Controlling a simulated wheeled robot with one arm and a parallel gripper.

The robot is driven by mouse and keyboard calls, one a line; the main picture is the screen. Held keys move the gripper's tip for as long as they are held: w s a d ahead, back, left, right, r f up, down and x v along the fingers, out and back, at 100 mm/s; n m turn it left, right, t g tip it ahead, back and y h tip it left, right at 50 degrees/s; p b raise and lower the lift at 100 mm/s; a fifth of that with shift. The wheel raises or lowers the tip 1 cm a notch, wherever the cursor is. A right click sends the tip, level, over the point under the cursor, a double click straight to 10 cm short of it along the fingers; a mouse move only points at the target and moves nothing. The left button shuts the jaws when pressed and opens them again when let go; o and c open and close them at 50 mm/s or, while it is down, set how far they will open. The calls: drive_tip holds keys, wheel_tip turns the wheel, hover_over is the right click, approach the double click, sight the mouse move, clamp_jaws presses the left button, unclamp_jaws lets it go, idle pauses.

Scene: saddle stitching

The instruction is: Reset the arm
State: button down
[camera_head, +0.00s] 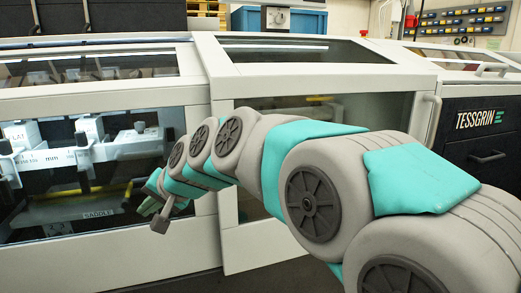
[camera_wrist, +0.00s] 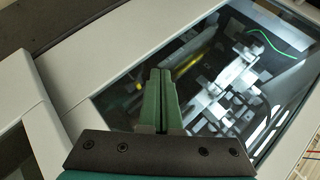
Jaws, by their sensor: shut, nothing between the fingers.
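My gripper (camera_head: 150,207) is at the end of my outstretched grey and teal arm, in front of the machine's left window in the head view. In the wrist view its two green fingers (camera_wrist: 160,78) lie side by side, shut, with nothing between them. Behind them is the glass window (camera_wrist: 130,105) of the saddle stitching machine, apparently closed. Through the glass I see white mechanisms (camera_wrist: 205,105) and a yellow bar (camera_wrist: 187,68). In the head view, a "SADDLE" label (camera_head: 98,214) shows behind the glass. I cannot tell the gap between fingertips and glass.
The white machine frame (camera_head: 212,75) runs across the view, with a white panel edge (camera_head: 228,235) beside my arm. A black cabinet marked TESSGRIN (camera_head: 480,120) is on the right. A wall rack of small bins (camera_head: 462,20) and a red object (camera_head: 411,21) are behind.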

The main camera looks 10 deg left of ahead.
drive_tip(key=s+d+f+h, duration=0.2)
drive_tip(key=d+f, duration=0.2)
drive_tip(key=d, duration=0.6)
drive_tip(key=s+d+f+g+h, duration=0.1)
drive_tip(key=s+d+f+h, duration=0.15)
drive_tip(key=d, duration=0.75)
drive_tip(key=s+d+f+h, duration=0.15)
drive_tip(key=d+f, duration=0.35)
drive_tip(key=d, duration=0.5)
drive_tip(key=s+d+f+m+g+h, duration=0.1)
drive_tip(key=s+d+f+g, duration=0.1)
drive_tip(key=s+d, duration=0.7)
drive_tip(key=s+d+f+m+g+h+p, duration=0.1)
drive_tip(key=s+d+f, duration=0.3)
drive_tip(key=s+d, duration=0.4)
drive_tip(key=shift+s+d+f+g+h, duration=0.35)
drive_tip(key=shift+d+h, duration=0.45)
drive_tip(key=shift+d, duration=0.3)
